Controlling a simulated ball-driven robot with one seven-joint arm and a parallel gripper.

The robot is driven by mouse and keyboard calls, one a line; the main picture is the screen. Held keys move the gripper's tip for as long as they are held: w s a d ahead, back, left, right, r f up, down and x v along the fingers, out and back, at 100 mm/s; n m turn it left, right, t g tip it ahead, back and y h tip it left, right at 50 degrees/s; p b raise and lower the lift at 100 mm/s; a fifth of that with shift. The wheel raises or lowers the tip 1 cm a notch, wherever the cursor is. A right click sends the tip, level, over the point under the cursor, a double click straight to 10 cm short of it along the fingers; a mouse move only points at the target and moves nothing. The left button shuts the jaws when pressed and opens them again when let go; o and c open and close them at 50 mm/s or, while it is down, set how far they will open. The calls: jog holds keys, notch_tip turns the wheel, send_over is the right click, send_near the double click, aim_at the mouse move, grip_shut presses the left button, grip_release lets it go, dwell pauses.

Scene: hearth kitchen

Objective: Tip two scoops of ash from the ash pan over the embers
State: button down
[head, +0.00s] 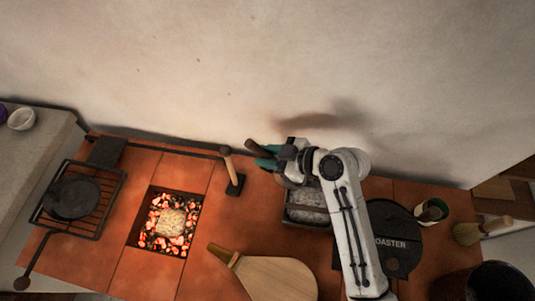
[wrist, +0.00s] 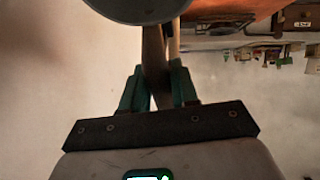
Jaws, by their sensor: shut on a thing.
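The embers (head: 153,235) glow red in a square pit in the tiled hearth, with a pale, ash-like heap (head: 171,222) on their middle. The ash pan (head: 291,214), a grey metal tray with grey ash in it, stands right of the pit, partly hidden under my arm. My gripper (head: 268,158) is above the hearth's back, behind and left of the pan. Its teal fingers are shut on a scoop's dark handle (head: 254,146). In the wrist view the handle (wrist: 155,65) runs between the fingers to a grey rounded scoop bowl (wrist: 140,8), cut by the top edge. Its contents are hidden.
A wooden-handled tool (head: 228,165) stands between pit and gripper. Bellows (head: 280,278) lie in front. A black pan (head: 72,197) sits on a grill at left. A dark round plate lettered "TOASTER" (head: 398,240), a green-rimmed pot (head: 444,209) and a brush (head: 468,234) are at right.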

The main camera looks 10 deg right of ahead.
jog(key=shift+w+d+f, duration=0.15)
jog(key=shift+d+f, duration=0.05)
jog(key=shift+f+b, duration=0.7)
jog(key=shift+f, duration=0.05)
jog(key=shift+d+f+b, duration=0.2)
jog(key=shift+f+b, duration=2)
jog(key=shift+f, duration=0.95)
jog(key=shift+s+d+f+b, duration=0.35)
jog(key=shift+s+d+f, duration=0.1)
jog(key=shift+d, duration=0.75)
jog(key=shift+s+d+f+b, duration=0.35)
jog(key=shift+d+f+b, duration=0.05)
jog(key=shift+d, duration=0.75)
jog(key=shift+s+d+f+b, duration=0.35)
jog(key=shift+s+d+f, duration=0.1)
jog(key=shift+d, duration=0.75)
